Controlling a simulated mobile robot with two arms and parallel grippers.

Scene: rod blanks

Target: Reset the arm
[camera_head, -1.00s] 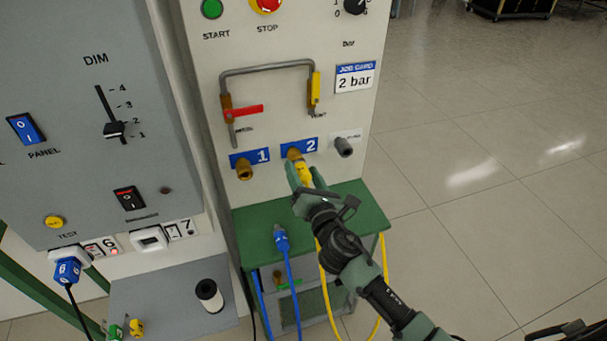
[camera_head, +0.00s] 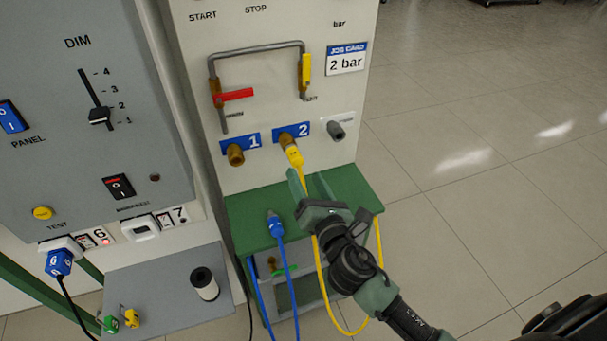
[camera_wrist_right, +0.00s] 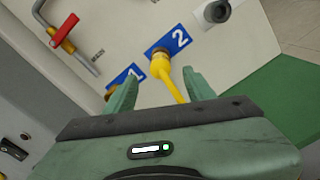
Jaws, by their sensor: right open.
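My right gripper (camera_head: 312,182) is open in front of the white panel, just below port 2. The yellow connector (camera_head: 293,155) sits at the brass fitting of port 2 (camera_head: 288,141), and its yellow hose (camera_head: 319,270) hangs down past the gripper. In the right wrist view the open fingers (camera_wrist_right: 160,92) stand to either side of the yellow connector (camera_wrist_right: 165,77), with nothing visibly gripped. My left gripper is not in view.
Below the panel is a green-topped stand (camera_head: 345,189) with a blue hose connector (camera_head: 274,225) on it. Port 1 (camera_head: 235,154) is empty. A grey control box (camera_head: 60,150) stands left, above a grey shelf with a dark-topped white roll (camera_head: 205,285). Open floor (camera_head: 480,200) lies right.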

